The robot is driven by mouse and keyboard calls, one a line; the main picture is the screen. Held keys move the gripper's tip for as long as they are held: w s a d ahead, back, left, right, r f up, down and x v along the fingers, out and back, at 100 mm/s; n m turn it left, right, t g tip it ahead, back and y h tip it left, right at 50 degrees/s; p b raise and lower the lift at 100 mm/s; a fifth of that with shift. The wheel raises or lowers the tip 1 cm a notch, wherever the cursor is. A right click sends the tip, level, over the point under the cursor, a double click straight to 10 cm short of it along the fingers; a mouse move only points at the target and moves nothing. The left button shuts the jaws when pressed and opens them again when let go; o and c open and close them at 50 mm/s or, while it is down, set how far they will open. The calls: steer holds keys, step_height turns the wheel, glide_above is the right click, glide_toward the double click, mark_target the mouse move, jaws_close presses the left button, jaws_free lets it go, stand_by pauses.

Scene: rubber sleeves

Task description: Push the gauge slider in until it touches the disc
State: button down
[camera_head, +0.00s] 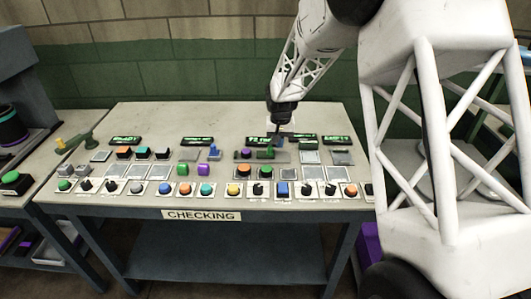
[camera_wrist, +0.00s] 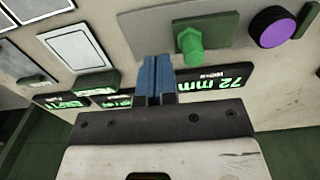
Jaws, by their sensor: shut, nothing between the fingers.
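The gauge is a flat grey plate (camera_head: 281,157) on the table, with a purple disc (camera_head: 246,154) at its left and a green slider (camera_head: 265,154) to the right of the disc. In the wrist view the purple disc (camera_wrist: 279,27) is right of the green slider (camera_wrist: 190,44), and a clear gap separates them. My gripper (camera_head: 278,143) is shut and empty, with its blue fingers (camera_wrist: 155,74) pointing down close to the slider, on the side away from the disc. Whether the fingers touch the slider cannot be told.
A lit display (camera_wrist: 215,80) reading 72 mm stands behind the gauge. White-framed pads (camera_wrist: 75,48) lie beside the gauge. A row of buttons and knobs (camera_head: 233,190) runs along the table's front edge, above the CHECKING label (camera_head: 201,216).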

mark_target(272, 146)
steer(key=shift+f, duration=1.45)
steer(key=shift+a, duration=2.15)
stand_by(1.0)
steer(key=shift+d, duration=0.8)
stand_by(0.5)
steer(key=shift+r, duration=0.1)
steer(key=shift+r, duration=3.4)
